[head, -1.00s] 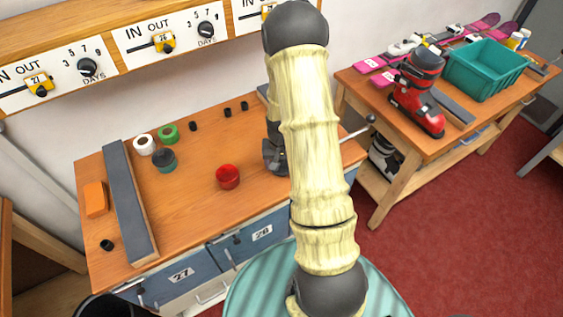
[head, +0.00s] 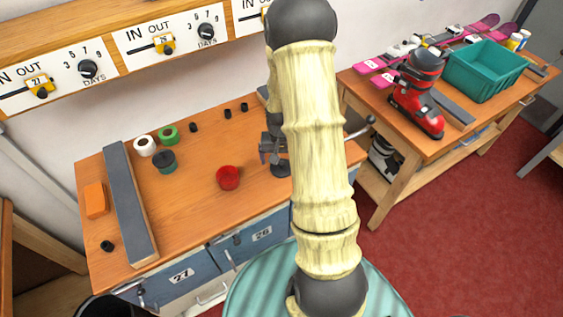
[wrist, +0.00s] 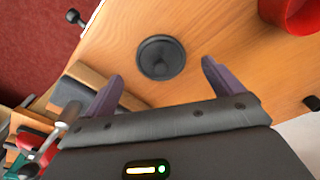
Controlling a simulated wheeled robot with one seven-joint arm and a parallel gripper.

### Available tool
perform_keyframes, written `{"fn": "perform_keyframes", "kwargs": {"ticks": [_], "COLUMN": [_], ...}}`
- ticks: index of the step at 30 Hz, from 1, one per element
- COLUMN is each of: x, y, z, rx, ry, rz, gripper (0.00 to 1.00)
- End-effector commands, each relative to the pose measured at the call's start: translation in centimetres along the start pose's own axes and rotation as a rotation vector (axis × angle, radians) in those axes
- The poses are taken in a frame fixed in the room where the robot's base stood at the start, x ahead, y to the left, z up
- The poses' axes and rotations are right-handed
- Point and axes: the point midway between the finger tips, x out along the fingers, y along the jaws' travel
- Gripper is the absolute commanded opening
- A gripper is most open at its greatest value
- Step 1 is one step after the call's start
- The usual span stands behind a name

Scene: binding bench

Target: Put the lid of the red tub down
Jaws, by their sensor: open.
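The red tub (head: 228,178) stands open on the bench; part of it also shows at the upper right of the wrist view (wrist: 292,14). A dark round lid (head: 281,170) lies flat on the wood to the right of the tub, partly hidden by my arm in the head view. The wrist view shows the lid whole (wrist: 161,58), clear of the tub. My gripper (wrist: 162,70) is open and empty above the lid, its two fingers apart on either side of it in that view. It also shows just above the lid in the head view (head: 268,151).
A grey-topped bar (head: 130,205), an orange block (head: 96,199), a dark green-rimmed tub (head: 164,162) and white (head: 145,146) and green (head: 168,135) rings occupy the bench's left. A ball-ended lever (head: 371,119) sticks out at the right. Wood around the red tub is clear.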

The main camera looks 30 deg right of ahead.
Motion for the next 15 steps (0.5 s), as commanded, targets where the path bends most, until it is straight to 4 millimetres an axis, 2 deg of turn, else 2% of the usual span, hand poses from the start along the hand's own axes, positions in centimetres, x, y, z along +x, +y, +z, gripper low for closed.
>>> {"fn": "perform_keyframes", "kwargs": {"ticks": [15], "x": [-8.1], "y": [0.0], "z": [-0.1], "rx": [0.000], "ry": [0.004], "rz": [-0.001], "gripper": [0.92]}}
